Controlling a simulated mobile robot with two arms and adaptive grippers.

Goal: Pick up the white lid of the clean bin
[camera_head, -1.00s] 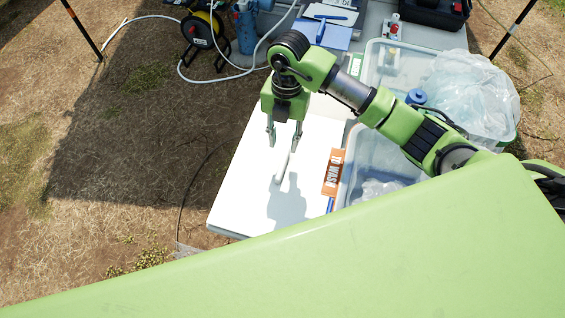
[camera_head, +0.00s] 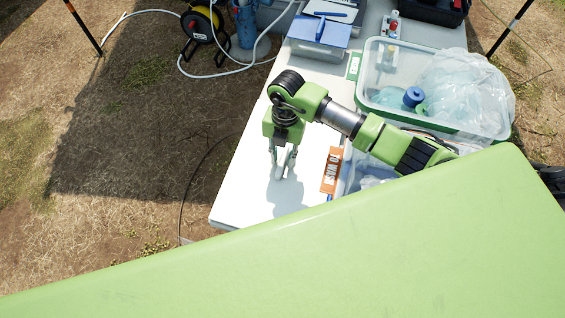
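My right gripper (camera_head: 283,165) points down over the white surface at the near left of the table. A pale, narrow, handle-like piece (camera_head: 284,172) shows at its fingertips, with a finger on either side. I cannot tell whether the fingers press on it. The white lid is hard to tell from the white tabletop; the bright flat area (camera_head: 247,188) around the gripper may be it. The clean bin (camera_head: 373,62), clear with a green rim and a green label, stands at the back right, uncovered, with blue items and clear plastic inside. My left gripper is not in view.
An orange "TO WASH" label (camera_head: 331,171) lies beside a second clear bin, partly hidden by my arm. A blue clipboard (camera_head: 322,33) and a black case (camera_head: 436,10) are at the back. A cable reel (camera_head: 203,22) stands on the ground. My green body covers the foreground.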

